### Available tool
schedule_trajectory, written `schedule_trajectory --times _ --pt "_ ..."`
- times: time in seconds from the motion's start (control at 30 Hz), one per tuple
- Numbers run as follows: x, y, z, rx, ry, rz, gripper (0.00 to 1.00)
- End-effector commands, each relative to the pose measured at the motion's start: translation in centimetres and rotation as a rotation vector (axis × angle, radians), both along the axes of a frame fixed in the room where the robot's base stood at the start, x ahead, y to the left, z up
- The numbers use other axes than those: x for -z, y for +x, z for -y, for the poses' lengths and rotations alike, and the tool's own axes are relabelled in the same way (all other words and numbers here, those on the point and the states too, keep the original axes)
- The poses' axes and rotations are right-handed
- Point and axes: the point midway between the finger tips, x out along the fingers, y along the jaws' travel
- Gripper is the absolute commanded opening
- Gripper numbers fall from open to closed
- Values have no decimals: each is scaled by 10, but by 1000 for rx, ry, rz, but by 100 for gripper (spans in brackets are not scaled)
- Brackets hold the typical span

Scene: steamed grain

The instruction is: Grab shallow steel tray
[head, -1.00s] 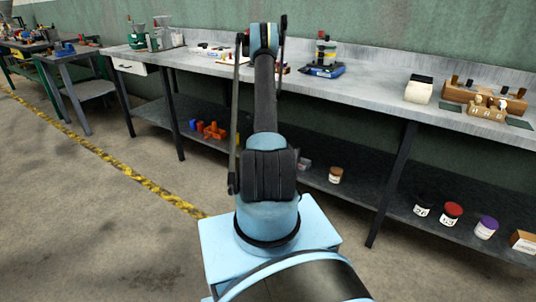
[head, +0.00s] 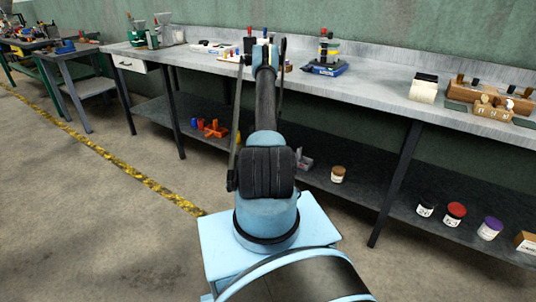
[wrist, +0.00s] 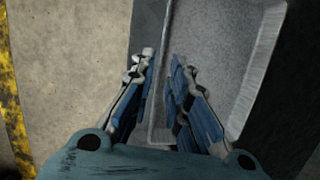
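The shallow steel tray (wrist: 215,45) is a grey, rectangular pan with a raised rim, filling the upper middle and right of the wrist view. My gripper (wrist: 163,57) is open. Its two blue-and-grey fingers straddle the tray's left wall, one outside over the floor side and one inside over the tray's bottom. A gap shows between the fingers and the wall; I cannot tell whether either touches. In the head view my arm hides my gripper and most of the area behind it.
A long grey workbench (head: 380,95) stands ahead with a lower shelf (head: 355,190). The shelf holds orange parts (head: 214,129), a brown-lidded jar (head: 338,173) and several more jars at right. A yellow floor stripe (wrist: 12,110) runs at left. Open floor lies left.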

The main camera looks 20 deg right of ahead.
Motion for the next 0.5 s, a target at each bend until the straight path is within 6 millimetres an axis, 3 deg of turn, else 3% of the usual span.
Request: schedule_trajectory --times 0.33,0.5 --pt "39 4 0 0 0 0 16" --pt "46 5 0 1 0 0 16"
